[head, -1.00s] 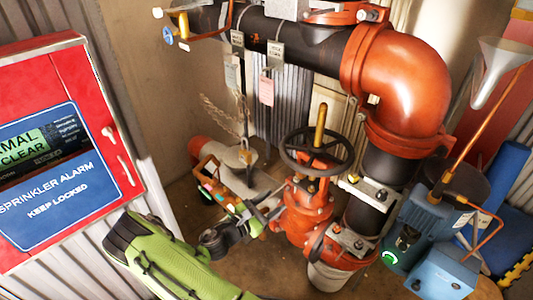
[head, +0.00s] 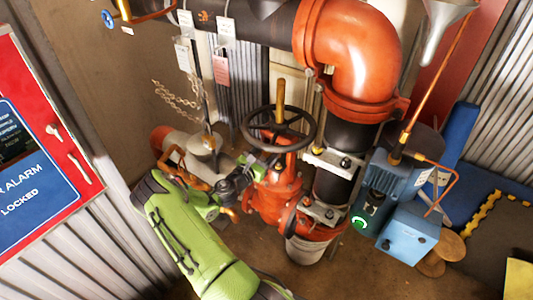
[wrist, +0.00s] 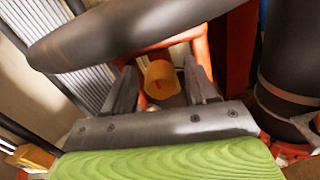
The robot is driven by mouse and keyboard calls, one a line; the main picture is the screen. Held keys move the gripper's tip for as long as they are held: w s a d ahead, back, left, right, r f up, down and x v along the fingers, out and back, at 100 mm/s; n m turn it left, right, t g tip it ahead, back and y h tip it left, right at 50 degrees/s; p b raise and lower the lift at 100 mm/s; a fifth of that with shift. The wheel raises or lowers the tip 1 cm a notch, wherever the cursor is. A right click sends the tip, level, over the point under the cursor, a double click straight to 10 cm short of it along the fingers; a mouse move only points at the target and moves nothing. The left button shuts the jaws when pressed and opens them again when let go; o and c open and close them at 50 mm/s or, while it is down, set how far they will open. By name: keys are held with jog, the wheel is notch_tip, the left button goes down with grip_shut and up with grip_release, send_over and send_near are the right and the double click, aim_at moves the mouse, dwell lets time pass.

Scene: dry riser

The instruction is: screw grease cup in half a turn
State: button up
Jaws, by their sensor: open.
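A yellow cylindrical piece, seemingly the grease cup (wrist: 162,80), shows in the wrist view between my two grey fingers, its round end towards me. It looks near or just past the fingertips; I cannot tell how deep it lies between them. My gripper (wrist: 160,76) is open, with a gap at both sides of the piece. In the head view my gripper (head: 256,164) is low at the left of the orange valve (head: 275,195), below its dark handwheel (head: 279,128). The grease cup cannot be made out there.
The handwheel rim (wrist: 130,28) crosses close above my fingers in the wrist view. A dark pipe (wrist: 290,75) stands at the right. In the head view a blue pump (head: 390,195) is right of the valve, and a chain (head: 178,97) hangs behind at the left.

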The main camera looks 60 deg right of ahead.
jog(key=c, duration=1.1)
jog(key=shift+o, duration=0.2)
jog(key=shift+m, duration=0.4)
